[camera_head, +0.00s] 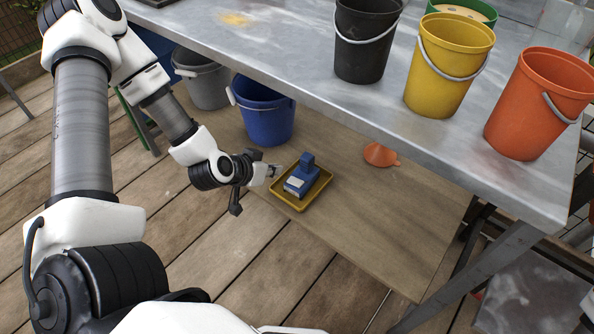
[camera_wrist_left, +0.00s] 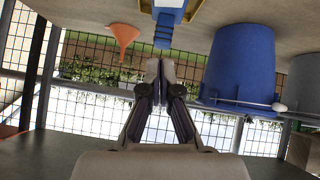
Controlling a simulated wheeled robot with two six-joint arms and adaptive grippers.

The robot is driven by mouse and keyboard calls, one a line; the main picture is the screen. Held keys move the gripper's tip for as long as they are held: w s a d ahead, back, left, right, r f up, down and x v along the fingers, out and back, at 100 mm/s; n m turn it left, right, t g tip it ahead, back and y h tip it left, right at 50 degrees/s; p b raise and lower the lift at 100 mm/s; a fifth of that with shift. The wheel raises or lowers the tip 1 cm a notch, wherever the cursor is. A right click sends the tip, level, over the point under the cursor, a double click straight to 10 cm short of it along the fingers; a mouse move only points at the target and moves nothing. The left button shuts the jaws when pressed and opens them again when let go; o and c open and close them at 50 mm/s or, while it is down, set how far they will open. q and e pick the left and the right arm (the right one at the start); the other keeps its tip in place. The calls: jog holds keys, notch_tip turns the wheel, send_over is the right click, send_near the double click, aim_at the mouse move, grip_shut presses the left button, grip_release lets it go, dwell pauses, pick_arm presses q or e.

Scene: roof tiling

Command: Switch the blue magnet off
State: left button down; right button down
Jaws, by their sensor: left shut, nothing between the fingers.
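The blue magnet (camera_head: 301,178) stands in a shallow yellow tray (camera_head: 299,207) on the wooden lower shelf under the metal table. It has a raised blue part on top and a pale label on its side. It also shows at the top middle of the left wrist view (camera_wrist_left: 169,14), partly cut off by the frame edge. My left gripper (camera_head: 275,171) is just left of the magnet, pointing at it. In the left wrist view its fingertips (camera_wrist_left: 160,66) are together, empty and apart from the magnet. The switch position cannot be made out. My right gripper is not in view.
The metal tabletop (camera_head: 290,60) overhangs the shelf and carries black, yellow and orange buckets. The shelf's front right is clear.

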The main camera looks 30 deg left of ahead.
pick_arm(q)
jog(key=b, duration=0.7)
send_over(301, 180)
jog(key=s+a, duration=0.1)
jog(key=s, duration=0.2)
notch_tip(301, 180, down, 7)
jog(key=shift+f, duration=0.1)
jog(key=f+b, duration=0.1)
jog(key=f, duration=0.1)
jog(key=shift+w+d+f+b, duration=0.2)
jog(key=shift+w+f+b, duration=0.1)
jog(key=shift+f+b, duration=0.35)
jog(key=shift+f, duration=0.2)
jog(key=shift+d, duration=0.1)
jog(key=shift+d+f+y+p, duration=0.1)
jog(key=shift+y+p, duration=0.2)
jog(key=shift+p, duration=0.1)
jog(key=shift+a+r+p, duration=0.2)
jog(key=shift+a+p, duration=0.3)
jog(key=shift+a, duration=0.1)
jog(key=shift+a+f, duration=0.1)
jog(key=shift+a, duration=0.15)
